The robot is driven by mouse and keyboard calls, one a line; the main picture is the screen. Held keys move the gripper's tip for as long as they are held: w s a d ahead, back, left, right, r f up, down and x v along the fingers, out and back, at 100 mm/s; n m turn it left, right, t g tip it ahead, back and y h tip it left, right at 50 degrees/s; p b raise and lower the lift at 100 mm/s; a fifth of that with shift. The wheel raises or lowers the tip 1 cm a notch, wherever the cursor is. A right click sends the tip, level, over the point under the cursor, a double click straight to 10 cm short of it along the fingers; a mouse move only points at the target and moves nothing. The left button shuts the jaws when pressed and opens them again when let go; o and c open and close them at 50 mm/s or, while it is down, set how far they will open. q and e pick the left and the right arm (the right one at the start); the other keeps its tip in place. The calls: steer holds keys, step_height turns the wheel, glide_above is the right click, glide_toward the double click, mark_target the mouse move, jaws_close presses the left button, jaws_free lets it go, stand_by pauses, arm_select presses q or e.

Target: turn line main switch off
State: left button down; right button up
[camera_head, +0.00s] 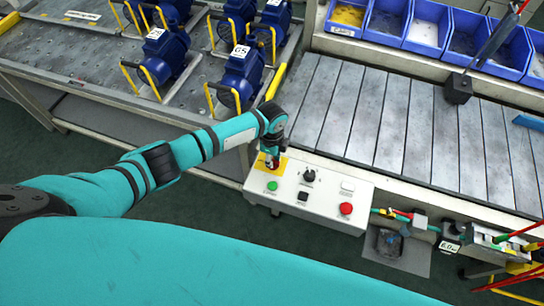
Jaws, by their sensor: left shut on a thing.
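The white control box (325,199) stands at the front edge of the bench. The main switch (271,164), a red handle on a yellow plate, is at the box's upper left corner. My left gripper (272,153) reaches down over this switch from the left and is shut on its handle. The gripper hides most of the handle, so I cannot tell which way it is turned. My right gripper is not in view.
The box also carries a green button (272,186), a black knob (309,175) and a red button (346,208). Blue pumps (242,74) stand on the left table. Blue bins (428,26) line the back. The slatted bench top (390,122) is mostly clear.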

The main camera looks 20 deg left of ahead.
arm_select(q)
steer(key=shift+w+a+r, duration=0.1)
steer(key=shift+w, duration=0.05)
stand_by(0.3)
steer(key=c, duration=1.3)
jaws_free()
step_height(320, 180, up, 12)
steer(key=shift+f, duration=0.1)
